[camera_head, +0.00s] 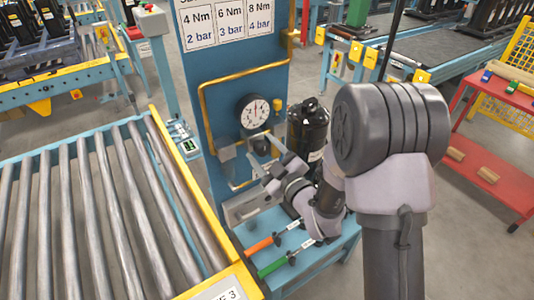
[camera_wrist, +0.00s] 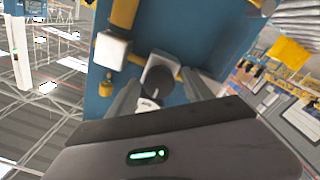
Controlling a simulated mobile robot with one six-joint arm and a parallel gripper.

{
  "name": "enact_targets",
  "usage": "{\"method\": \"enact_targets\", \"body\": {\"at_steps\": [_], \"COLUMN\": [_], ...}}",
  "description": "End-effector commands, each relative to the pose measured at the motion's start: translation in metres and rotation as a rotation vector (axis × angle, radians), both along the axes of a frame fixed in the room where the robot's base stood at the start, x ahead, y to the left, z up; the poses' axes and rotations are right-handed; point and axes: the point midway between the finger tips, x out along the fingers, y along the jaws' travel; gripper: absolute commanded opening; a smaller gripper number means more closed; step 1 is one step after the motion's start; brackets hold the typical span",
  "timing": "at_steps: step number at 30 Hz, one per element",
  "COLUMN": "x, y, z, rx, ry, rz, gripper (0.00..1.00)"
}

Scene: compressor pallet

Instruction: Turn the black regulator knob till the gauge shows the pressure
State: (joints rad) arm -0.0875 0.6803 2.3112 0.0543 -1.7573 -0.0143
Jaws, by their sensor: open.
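The round pressure gauge (camera_head: 254,111) has a white dial and dark rim on the blue panel. Its needle is too small to read. The black regulator knob (camera_head: 261,146) is just below it, partly hidden by my gripper. In the wrist view the dark knob (camera_wrist: 158,79) shows between the two grey fingers. My gripper (camera_head: 272,167) is open in front of the panel, close to the knob. In the wrist view my gripper (camera_wrist: 162,90) has a finger on each side of the knob, with gaps visible. I cannot tell whether the fingertips reach around it.
A sign (camera_head: 228,22) pairs 4, 6 and 8 Nm with 2, 3 and 4 bar. A yellow pipe (camera_head: 205,105) frames the gauge. A black tank (camera_head: 308,130) stands right of it. Orange-handled (camera_head: 262,246) and green-handled (camera_head: 275,267) tools lie below. A roller conveyor (camera_head: 110,200) fills the left.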

Motion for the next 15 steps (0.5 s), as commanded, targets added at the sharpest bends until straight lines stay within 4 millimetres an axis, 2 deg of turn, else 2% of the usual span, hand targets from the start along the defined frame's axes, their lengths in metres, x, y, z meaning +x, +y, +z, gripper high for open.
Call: {"method": "enact_targets", "body": {"at_steps": [5, 11, 13, 15], "x": [-0.019, -0.070, -0.077, -0.083], "y": [-0.014, -0.048, -0.052, -0.057], "z": [-0.001, -0.003, 0.008, 0.010], "rx": [-0.001, 0.001, 0.002, 0.002], "ry": [0.003, 0.004, 0.010, 0.010], "rz": [-0.003, -0.006, -0.002, -0.002], "gripper": [0.59, 0.59, 0.59, 0.59]}}
